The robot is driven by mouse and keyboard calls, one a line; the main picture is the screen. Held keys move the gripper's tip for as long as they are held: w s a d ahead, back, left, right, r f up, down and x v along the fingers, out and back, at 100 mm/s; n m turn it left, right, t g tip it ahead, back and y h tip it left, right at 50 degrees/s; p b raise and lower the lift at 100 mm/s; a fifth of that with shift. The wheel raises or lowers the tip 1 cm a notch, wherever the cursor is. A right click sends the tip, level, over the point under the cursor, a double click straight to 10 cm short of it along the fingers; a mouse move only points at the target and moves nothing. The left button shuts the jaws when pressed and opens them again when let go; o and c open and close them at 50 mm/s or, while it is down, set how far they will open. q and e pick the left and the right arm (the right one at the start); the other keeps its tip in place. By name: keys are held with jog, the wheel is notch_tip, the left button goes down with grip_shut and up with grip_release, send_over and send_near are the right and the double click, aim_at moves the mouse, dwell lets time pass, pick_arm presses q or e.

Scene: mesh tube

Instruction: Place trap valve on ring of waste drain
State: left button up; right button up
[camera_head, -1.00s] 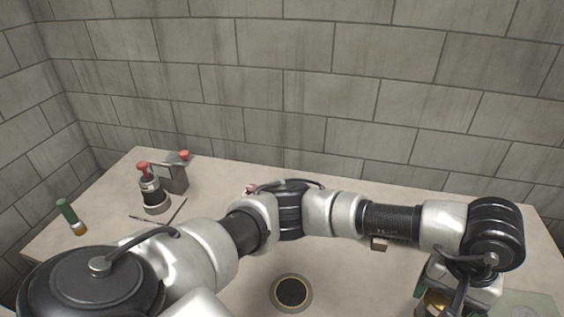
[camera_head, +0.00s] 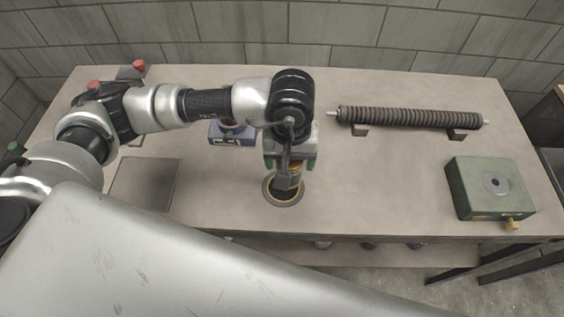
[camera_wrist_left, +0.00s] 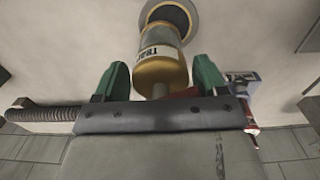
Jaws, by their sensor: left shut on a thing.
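My left gripper (camera_head: 290,160) points down over the ring of the waste drain (camera_head: 270,194) in the table. It is shut on the trap valve (camera_wrist_left: 160,72), a yellow-brown and grey cylinder with a printed label. In the left wrist view the valve sits between the green fingers (camera_wrist_left: 162,80), its far end overlapping the dark opening of the ring (camera_wrist_left: 198,14). In the head view the gripper hides most of the valve. I cannot tell whether the valve touches the ring. My right gripper is not in view.
A ribbed roller (camera_head: 410,118) lies on two blocks at the back right. A green box (camera_head: 490,188) stands at the right. A blue device (camera_head: 233,138) is behind and left of the drain, and a flat grey plate (camera_head: 146,184) lies further left. The table between drain and green box is clear.

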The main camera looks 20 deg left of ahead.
pick_arm(q)
jog(key=shift+w+a+f, duration=0.1)
jog(key=shift+a+f, duration=0.35)
jog(key=shift+a, duration=0.25)
notch_tip(320, 180, down, 3)
jog(key=shift+f+p, duration=0.1)
jog(key=shift+p, duration=0.5)
jog(key=shift+f, duration=0.45)
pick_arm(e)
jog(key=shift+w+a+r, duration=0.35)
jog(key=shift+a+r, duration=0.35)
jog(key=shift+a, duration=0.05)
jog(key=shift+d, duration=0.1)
pick_arm(q)
jog(key=shift+f+b, duration=0.2)
jog(key=shift+b, duration=0.15)
jog(key=o, duration=1)
jog(key=shift+r, duration=0.1)
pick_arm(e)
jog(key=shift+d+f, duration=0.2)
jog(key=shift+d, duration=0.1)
